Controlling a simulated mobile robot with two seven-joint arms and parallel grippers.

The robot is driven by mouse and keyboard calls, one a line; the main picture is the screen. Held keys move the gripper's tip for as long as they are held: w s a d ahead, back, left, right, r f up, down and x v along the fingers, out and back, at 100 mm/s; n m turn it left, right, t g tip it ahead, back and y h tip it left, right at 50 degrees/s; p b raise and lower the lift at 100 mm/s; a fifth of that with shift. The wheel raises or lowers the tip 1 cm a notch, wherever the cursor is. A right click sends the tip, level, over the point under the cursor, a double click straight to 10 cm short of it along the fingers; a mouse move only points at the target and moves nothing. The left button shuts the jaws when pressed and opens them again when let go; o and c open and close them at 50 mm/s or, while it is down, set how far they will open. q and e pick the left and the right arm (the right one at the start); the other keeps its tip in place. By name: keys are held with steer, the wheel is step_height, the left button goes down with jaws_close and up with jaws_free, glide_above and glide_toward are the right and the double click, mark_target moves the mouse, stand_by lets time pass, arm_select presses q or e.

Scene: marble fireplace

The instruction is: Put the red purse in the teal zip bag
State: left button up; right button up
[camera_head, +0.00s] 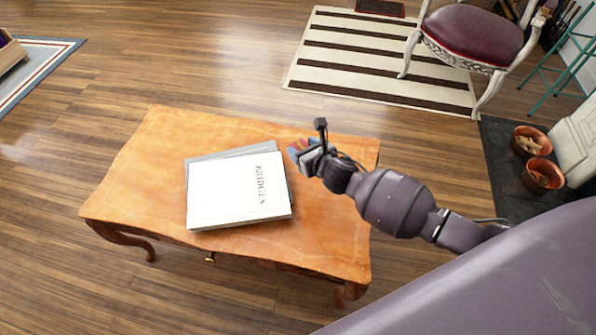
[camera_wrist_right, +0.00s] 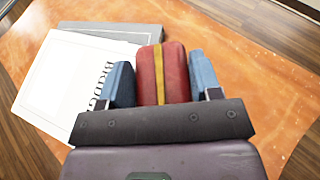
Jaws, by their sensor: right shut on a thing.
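My right gripper (camera_head: 300,150) reaches in from the right over the table's right part. In the right wrist view its two blue fingers (camera_wrist_right: 162,82) are closed on both sides of the red purse (camera_wrist_right: 174,72), which has a yellow band down its middle. In the head view the purse is mostly hidden by the gripper, with only a small reddish patch showing. I cannot tell whether the purse touches the tabletop. The teal zip bag is not in view. My left gripper is not in view.
A wooden table (camera_head: 140,180) carries stacked books, with a white one (camera_head: 235,190) on top, left of my right gripper. A striped rug (camera_head: 340,65), a red-seated chair (camera_head: 470,35) and copper pots (camera_head: 543,174) stand beyond. The table's left part is clear.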

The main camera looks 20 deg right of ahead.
steer(key=b, duration=0.2)
glide_above(303, 180)
step_height(303, 180, down, 6)
steer(key=shift+f, duration=0.6)
steer(key=shift+w+f+b, duration=0.1)
steer(key=shift+f+b, duration=0.05)
steer(key=shift+b, duration=0.25)
step_height(303, 180, down, 4)
steer(key=shift+f+b, duration=0.15)
steer(key=shift+b, duration=0.75)
steer(key=shift+f, duration=0.15)
steer(key=shift+r, duration=0.3)
steer(key=shift+f, duration=0.25)
steer(key=o, duration=0.7)
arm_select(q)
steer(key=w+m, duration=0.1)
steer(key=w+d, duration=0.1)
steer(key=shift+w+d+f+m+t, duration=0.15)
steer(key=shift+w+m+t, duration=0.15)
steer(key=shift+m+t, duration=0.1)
arm_select(e)
steer(key=shift+r, duration=0.1)
